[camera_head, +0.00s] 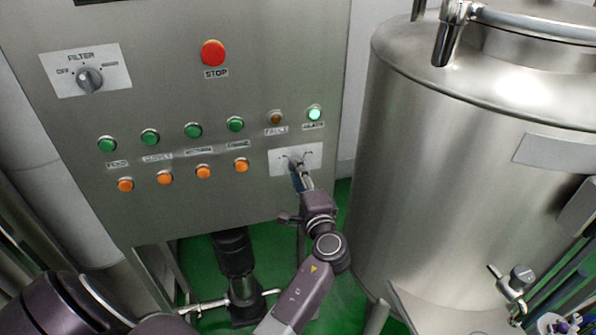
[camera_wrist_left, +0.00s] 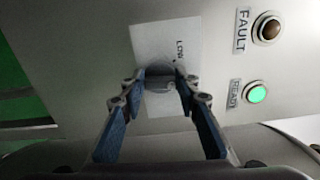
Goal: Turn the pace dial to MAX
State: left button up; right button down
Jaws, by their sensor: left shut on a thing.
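The pace dial (camera_wrist_left: 159,79) is a grey round knob on a white plate (camera_wrist_left: 150,40) at the lower right of the steel control panel. The word LOW shows on the plate in the wrist view. In the head view the plate (camera_head: 313,150) shows, but my gripper hides most of the dial and its markings. My left gripper (camera_head: 298,170) is at the dial, its two blue-grey fingers closed on opposite sides of it. I cannot tell where the dial points. The MAX mark cannot be made out. My right gripper is not in view.
Above the dial are a lit green READY lamp (camera_head: 314,113) and a dark FAULT lamp (camera_head: 276,118). Rows of green and orange buttons lie to the left. A FILTER switch (camera_head: 89,79) and red STOP button (camera_head: 213,53) sit higher. A large steel tank (camera_head: 450,170) stands close on the right.

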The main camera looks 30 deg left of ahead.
pick_arm(q)
jog(key=shift+w+r+m+p, duration=0.1)
jog(key=shift+r+m+p, duration=0.1)
jog(key=shift+m+p, duration=1.3)
jog(key=shift+r+m+p, duration=0.15)
jog(key=shift+m+p, duration=0.4)
jog(key=shift+m, duration=2.15)
jog(key=o, duration=1.2)
jog(key=shift+f, duration=0.15)
jog(key=shift+c, duration=0.2)
jog(key=v, duration=1.2)
jog(key=shift+w, duration=0.1)
